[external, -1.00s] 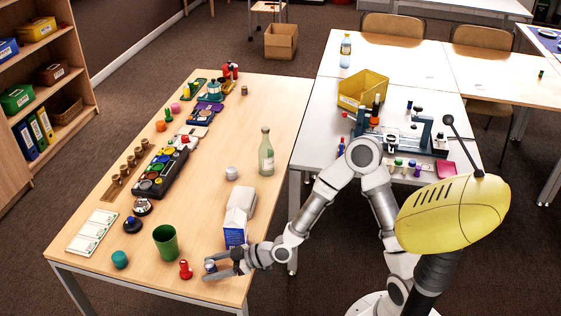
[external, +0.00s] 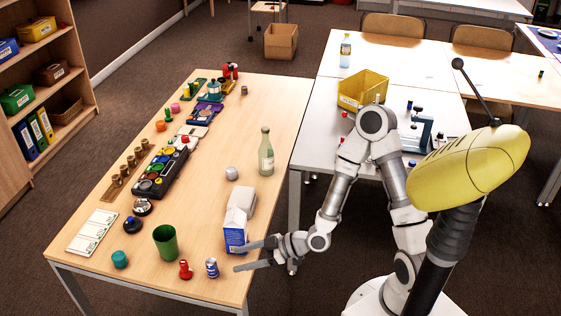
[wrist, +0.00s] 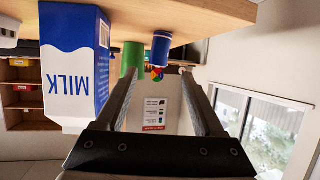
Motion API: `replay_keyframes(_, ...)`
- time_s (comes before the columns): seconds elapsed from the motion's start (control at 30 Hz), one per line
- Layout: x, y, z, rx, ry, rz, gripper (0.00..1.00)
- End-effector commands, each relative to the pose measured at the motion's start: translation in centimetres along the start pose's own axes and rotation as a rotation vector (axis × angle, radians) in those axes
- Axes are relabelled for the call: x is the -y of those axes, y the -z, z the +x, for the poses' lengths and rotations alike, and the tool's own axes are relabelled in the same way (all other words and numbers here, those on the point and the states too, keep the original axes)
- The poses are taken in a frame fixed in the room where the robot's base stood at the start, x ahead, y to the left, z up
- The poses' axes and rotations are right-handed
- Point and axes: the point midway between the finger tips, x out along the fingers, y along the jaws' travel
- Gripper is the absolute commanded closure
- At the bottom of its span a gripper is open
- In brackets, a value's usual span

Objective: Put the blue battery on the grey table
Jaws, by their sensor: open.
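The blue battery (external: 212,268), a small blue cylinder with a pale top, stands upright on the wooden table (external: 205,285) near its front right corner. My gripper (external: 241,259) is open and empty at that table's right edge, to the right of the battery and apart from it. In the wrist view, which is upside down, the battery (wrist: 161,48) shows beyond the open fingers (wrist: 160,78). The light grey table (external: 318,128) stands at the back right, behind my arm, which hides part of it.
A blue and white milk carton (external: 235,232) stands close to my gripper and looms large in the wrist view (wrist: 75,65). A red piece (external: 185,270) and a green cup (external: 166,243) stand left of the battery. A yellow bin (external: 362,89) sits on the grey table.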

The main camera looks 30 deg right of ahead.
Motion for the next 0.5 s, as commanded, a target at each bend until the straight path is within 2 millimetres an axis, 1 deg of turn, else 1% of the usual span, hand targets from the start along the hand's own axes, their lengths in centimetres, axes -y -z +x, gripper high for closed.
replay_keyframes(0.03, 0.1, 0.5, -0.4, 0.003, 0.001, 0.004, 0.30)
replay_keyframes(0.33, 0.4, 0.3, -1.7, 0.010, 0.001, 0.000, 0.30)
replay_keyframes(0.5, 0.2, 0.3, -2.7, 0.008, -0.001, 0.000, 0.30)
